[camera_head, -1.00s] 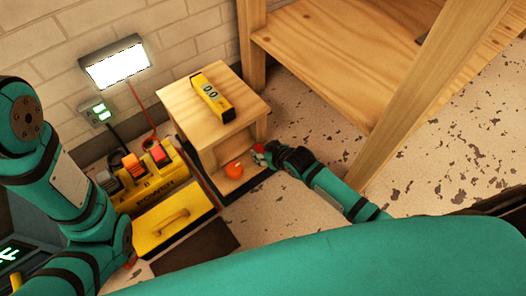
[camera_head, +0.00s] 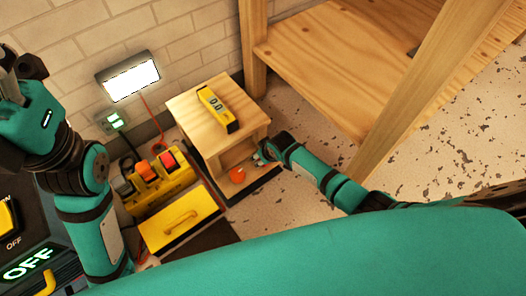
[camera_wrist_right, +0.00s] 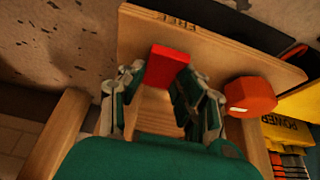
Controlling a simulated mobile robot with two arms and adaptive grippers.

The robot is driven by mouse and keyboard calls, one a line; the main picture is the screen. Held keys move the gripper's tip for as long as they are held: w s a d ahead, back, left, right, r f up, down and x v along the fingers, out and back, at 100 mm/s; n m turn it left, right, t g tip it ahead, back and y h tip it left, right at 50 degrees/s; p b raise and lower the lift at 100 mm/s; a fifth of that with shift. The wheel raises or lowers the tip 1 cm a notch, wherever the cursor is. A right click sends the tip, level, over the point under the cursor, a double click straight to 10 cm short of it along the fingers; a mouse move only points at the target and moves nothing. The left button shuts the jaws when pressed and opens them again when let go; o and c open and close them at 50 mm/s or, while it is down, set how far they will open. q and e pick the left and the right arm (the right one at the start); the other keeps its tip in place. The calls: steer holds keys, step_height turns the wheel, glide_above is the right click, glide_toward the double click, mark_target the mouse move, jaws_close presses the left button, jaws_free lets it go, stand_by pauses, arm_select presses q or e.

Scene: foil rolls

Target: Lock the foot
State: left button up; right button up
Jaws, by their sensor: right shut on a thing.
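A small wooden stand (camera_head: 188,106) sits on the floor by the brick wall. An orange knob (camera_head: 237,175) is at its low front and also shows in the right wrist view (camera_wrist_right: 250,97). In that view, a red block (camera_wrist_right: 167,66) stands at a wooden board (camera_wrist_right: 225,50) with lettering at its edge. My right gripper (camera_head: 262,154) is at the stand's low front, beside the knob. In the wrist view its fingers (camera_wrist_right: 158,88) are on both sides of the red block, shut on it. My left gripper (camera_head: 14,80) is at the far left edge, partly cut off; its jaws are unclear.
A yellow level reading 0.0 (camera_head: 218,109) lies on the stand. Left of it are a yellow power unit (camera_head: 160,186) with coloured plugs and a yellow case (camera_head: 180,220). A wooden bench leg (camera_head: 405,115) rises at right.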

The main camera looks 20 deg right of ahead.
stand_by(0.4)
steer(key=o, duration=1.1)
steer(key=shift+o, duration=0.2)
steer(key=v, duration=1.2)
steer(key=shift+w+a, duration=0.15)
steer(key=shift+w, duration=0.1)
steer(key=shift+r, duration=0.15)
